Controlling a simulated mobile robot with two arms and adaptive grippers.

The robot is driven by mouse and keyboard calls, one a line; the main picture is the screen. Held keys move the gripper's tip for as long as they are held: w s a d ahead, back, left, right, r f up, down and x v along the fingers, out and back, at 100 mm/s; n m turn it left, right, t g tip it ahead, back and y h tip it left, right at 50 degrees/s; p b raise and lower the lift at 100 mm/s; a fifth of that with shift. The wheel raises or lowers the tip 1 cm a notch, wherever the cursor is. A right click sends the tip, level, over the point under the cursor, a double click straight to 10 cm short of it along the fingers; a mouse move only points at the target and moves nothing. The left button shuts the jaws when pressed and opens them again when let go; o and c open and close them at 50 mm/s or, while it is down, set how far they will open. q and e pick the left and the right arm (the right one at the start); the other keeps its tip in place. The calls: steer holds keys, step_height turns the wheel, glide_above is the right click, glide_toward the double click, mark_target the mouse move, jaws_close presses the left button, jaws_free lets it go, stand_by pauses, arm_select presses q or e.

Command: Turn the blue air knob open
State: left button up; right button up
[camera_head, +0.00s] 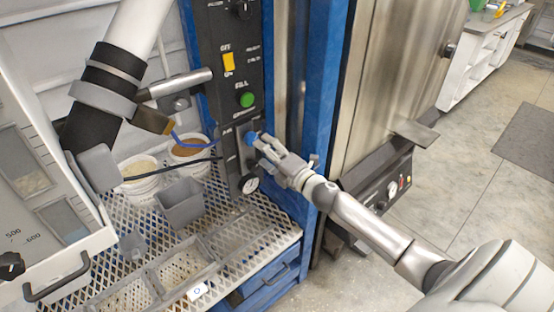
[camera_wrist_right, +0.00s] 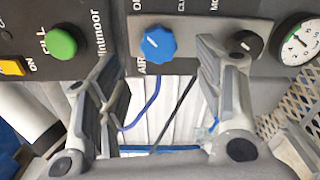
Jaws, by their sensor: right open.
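The blue air knob (camera_wrist_right: 158,44) sits on a grey plate (camera_wrist_right: 185,62) on the black control panel in the right wrist view, beside lettering that reads "AIR". It shows small in the head view (camera_head: 251,138), partly hidden by my right gripper (camera_head: 260,142). In the wrist view my right gripper (camera_wrist_right: 160,54) is open, with one finger on each side of the knob and a visible gap to it on both sides. I cannot tell how far the fingertips are from the panel. My left gripper is not in view.
A black knob (camera_wrist_right: 246,43) and a pressure gauge (camera_wrist_right: 302,42) lie right of the air knob. A green button (camera_head: 246,99) and a yellow switch (camera_head: 229,61) are above it in the head view. Blue posts (camera_head: 320,80) stand right; buckets and bins (camera_head: 181,203) sit on a mesh shelf.

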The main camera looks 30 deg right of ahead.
steer(key=shift+s+d, duration=0.2)
steer(key=shift+s, duration=0.9)
steer(key=shift+s+d, duration=0.15)
steer(key=shift+s, duration=0.9)
steer(key=s+d+f+m+g+h+p, duration=0.1)
steer(key=s+f+m+g, duration=0.15)
steer(key=f, duration=0.55)
steer(key=s+d+f+m+g+h, duration=0.15)
steer(key=f+m, duration=0.25)
steer(key=f, duration=0.5)
steer(key=s+a+f+m+g+h+p, duration=0.1)
steer(key=s+f+m+g, duration=0.15)
steer(key=s+f, duration=0.6)
steer(key=s+f+m+g+h, duration=0.1)
steer(key=s+f+m+g, duration=0.3)
steer(key=f, duration=0.7)
steer(key=s+a+f+m+g, duration=0.2)
steer(key=s+a+f, duration=0.2)
steer(key=s, duration=0.7)
steer(key=s+a+f+m+g+y+p, duration=0.1)
steer(key=s+a+f, duration=0.4)
steer(key=s, duration=0.6)
steer(key=s+a+f+m+g+y+p, duration=0.1)
steer(key=s+a+f+m+g, duration=0.2)
steer(key=s, duration=0.9)
step_height(320, 180, down, 4)
steer(key=shift+a+r+m, duration=0.1)
steer(key=shift+a+m, duration=0.2)
steer(key=shift+a, duration=0.65)
